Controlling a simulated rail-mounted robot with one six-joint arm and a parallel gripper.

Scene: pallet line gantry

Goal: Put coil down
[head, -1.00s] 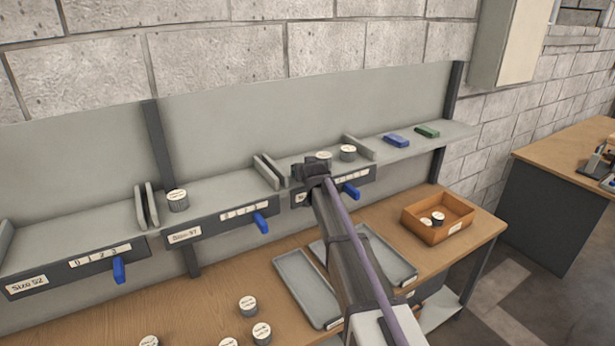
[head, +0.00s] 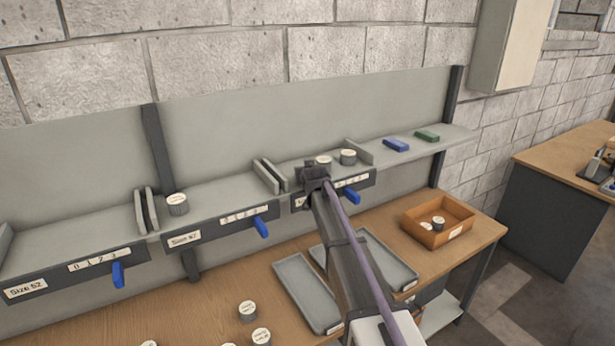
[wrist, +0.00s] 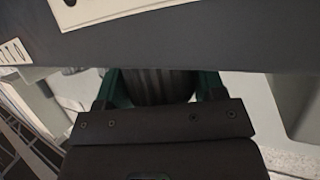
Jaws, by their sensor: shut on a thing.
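My gripper (head: 314,173) is at the front edge of the right-hand shelf bay, seen from behind. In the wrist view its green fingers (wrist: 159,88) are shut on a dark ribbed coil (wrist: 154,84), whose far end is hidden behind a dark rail. In the head view, a pale-topped coil (head: 323,160) shows just behind my gripper; I cannot tell whether it is the held one. Another coil (head: 348,156) stands upright to its right on the shelf. A further coil (head: 177,204) stands in the middle bay.
Upright dividers (head: 270,175) bound the bay on the left. Blue tabs (head: 262,227) stick out below the shelf's front rail. Blue (head: 396,145) and green (head: 427,136) blocks lie farther right. Grey trays (head: 308,293), a wooden box (head: 437,238) and loose coils (head: 248,310) are on the bench.

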